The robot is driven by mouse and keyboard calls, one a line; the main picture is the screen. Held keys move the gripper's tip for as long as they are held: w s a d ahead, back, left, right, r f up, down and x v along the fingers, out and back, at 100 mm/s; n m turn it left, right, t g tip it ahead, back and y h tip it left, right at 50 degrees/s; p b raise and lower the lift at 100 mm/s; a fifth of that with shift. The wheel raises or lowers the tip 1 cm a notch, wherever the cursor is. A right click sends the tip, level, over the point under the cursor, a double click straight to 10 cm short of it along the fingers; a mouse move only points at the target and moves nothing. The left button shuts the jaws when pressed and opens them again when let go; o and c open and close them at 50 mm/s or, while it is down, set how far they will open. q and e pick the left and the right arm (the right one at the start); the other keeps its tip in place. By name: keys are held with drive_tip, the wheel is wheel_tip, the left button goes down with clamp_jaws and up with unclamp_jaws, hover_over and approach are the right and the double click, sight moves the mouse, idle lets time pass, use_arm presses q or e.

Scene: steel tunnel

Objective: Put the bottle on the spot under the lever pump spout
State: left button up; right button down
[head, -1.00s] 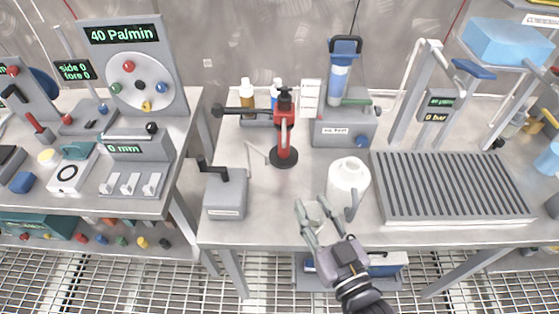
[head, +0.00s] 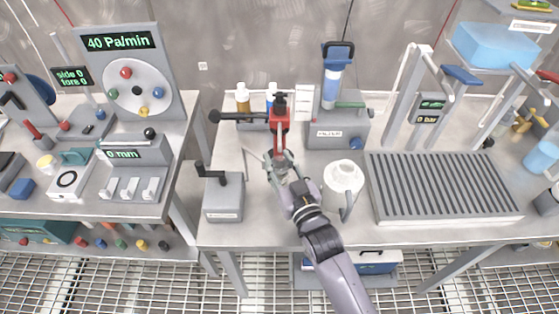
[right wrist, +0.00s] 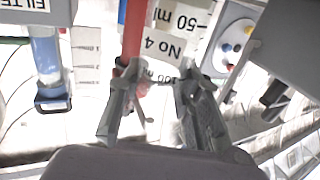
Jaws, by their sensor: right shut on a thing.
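The lever pump (head: 279,113) is red with a black top and a long black lever reaching left; its pale spout hangs at the front. It stands on the bench in the middle of the head view. My right gripper (head: 279,162) is at the foot of the pump, below the spout, covering most of the dark spot there. In the right wrist view its fingers (right wrist: 148,100) are shut on a clear bottle with a white printed label (right wrist: 170,45) reading No 4 and 50 ml. The bottle is hardly visible in the head view. I cannot tell whether it touches the spot. My left gripper is out of view.
A white jug (head: 343,178) stands close right of my right gripper. A grey box with a crank (head: 223,198) stands to the left. Behind are small bottles (head: 243,100) and a blue filter unit (head: 337,130). A slatted grate (head: 440,185) fills the bench's right.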

drive_tip(key=shift+s+r, duration=0.1)
drive_tip(key=shift+r, duration=0.05)
drive_tip(key=shift+f, duration=0.2)
drive_tip(key=c, duration=1.2)
unclamp_jaws()
drive_tip(key=shift+o, duration=0.2)
drive_tip(key=shift+r, duration=0.2)
drive_tip(key=b+v, duration=0.1)
drive_tip(key=v, duration=1.1)
drive_tip(key=shift+d+f, duration=0.1)
